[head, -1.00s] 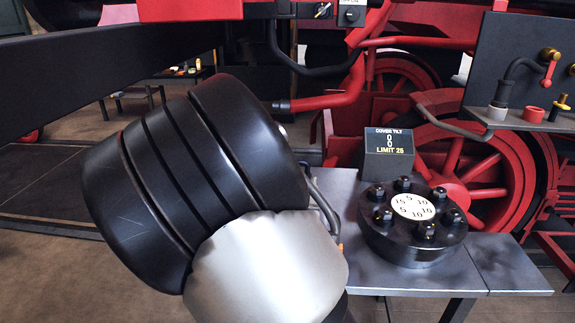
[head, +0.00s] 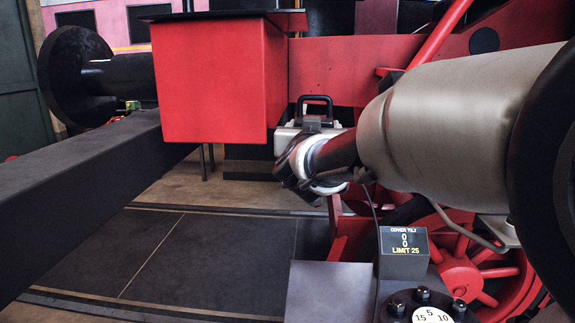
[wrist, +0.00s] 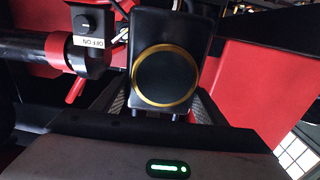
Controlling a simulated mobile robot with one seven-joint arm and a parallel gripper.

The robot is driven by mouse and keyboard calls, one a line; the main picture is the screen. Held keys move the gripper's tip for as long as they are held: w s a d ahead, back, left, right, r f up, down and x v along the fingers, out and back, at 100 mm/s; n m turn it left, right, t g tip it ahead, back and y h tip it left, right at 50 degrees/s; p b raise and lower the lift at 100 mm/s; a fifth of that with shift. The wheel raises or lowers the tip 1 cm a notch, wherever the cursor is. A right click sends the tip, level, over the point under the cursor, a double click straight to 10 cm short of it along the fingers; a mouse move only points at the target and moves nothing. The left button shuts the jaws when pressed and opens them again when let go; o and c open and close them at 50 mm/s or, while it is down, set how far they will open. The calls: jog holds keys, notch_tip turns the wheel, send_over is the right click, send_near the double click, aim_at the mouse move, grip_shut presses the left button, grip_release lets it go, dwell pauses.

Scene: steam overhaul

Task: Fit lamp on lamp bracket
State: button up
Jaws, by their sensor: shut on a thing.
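The lamp shows in the wrist view as a dark box (wrist: 166,35) with a gold-rimmed, dark round lens (wrist: 166,78) facing the camera. My gripper (wrist: 163,108) is shut on it, a finger pad at each side of its lower part. My gripper (head: 318,124) there is mostly hidden behind my wrist. I cannot make out the lamp bracket, nor whether the lamp touches anything.
A lever with an OFF/ON plate (wrist: 87,41) is left of the lamp in the wrist view. A cover-tilt display (head: 403,250) and bolted round cover (head: 425,305) are at lower right.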

jog(key=shift+y, duration=0.4)
jog(key=r, duration=0.3)
jog(key=a+r+p, duration=0.1)
jog(key=r, duration=0.3)
jog(key=r+p, duration=0.1)
jog(key=r, duration=0.3)
jog(key=shift+s+a+r, duration=0.2)
jog(key=shift+s+a, duration=0.05)
jog(key=shift+s, duration=0.15)
jog(key=w+d+f+b, duration=0.1)
jog(key=w+b, duration=0.1)
jog(key=w, duration=0.3)
jog(key=shift+w+f, duration=0.4)
jog(key=shift+f+b, duration=0.55)
jog(key=shift+f+b, duration=1.85)
jog(key=shift+f, duration=0.6)
jog(key=shift+f, duration=0.1)
jog(key=o, duration=1.6)
